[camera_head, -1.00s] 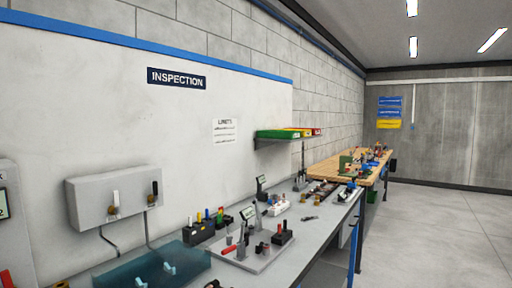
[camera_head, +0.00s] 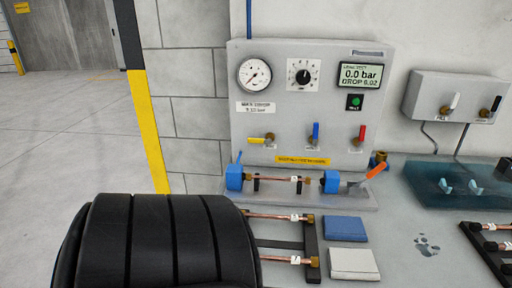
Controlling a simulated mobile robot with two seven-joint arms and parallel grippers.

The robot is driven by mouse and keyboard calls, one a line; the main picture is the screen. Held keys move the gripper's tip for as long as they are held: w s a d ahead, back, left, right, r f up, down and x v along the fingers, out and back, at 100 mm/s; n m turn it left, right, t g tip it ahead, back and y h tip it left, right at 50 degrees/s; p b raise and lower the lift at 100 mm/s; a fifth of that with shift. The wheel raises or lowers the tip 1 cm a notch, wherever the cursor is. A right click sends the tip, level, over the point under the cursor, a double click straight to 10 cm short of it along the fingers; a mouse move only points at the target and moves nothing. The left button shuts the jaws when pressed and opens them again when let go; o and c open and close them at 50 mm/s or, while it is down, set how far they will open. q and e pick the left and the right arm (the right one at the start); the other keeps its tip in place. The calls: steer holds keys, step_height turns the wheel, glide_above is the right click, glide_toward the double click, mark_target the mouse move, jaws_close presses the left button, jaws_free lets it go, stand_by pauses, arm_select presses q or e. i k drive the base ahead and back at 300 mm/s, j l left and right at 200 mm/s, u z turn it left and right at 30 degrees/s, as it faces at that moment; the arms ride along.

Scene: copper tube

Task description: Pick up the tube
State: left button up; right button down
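Several copper tubes with brass ends and white tags lie at the bench. One tube (camera_head: 278,178) sits level in the test fixture, between a left blue clamp (camera_head: 235,178) and a right blue clamp (camera_head: 331,182). Two more tubes, an upper one (camera_head: 268,215) and a lower one (camera_head: 276,259), lie on a dark rack (camera_head: 311,236) in front of it. Their left ends are hidden behind a black ribbed part of my own body. Other tubes (camera_head: 499,227) lie on a second rack at the right edge, partly cut off. Neither gripper shows.
A grey test panel (camera_head: 300,120) with gauge, dial, display and valve levers stands behind the fixture. A blue pad (camera_head: 345,229) and a white pad (camera_head: 353,263) lie right of the rack. A teal tray (camera_head: 428,195) and small metal parts (camera_head: 427,245) are further right.

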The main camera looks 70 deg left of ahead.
mark_target(249, 177)
steer(key=k+j+z, duration=0.1)
steer(key=k+j, duration=0.25)
steer(key=k+j+z, duration=0.15)
steer(key=k+j, duration=0.2)
steer(key=k, duration=0.15)
steer(key=k+j+z, duration=0.1)
steer(key=k+j, duration=0.15)
steer(key=k, duration=0.2)
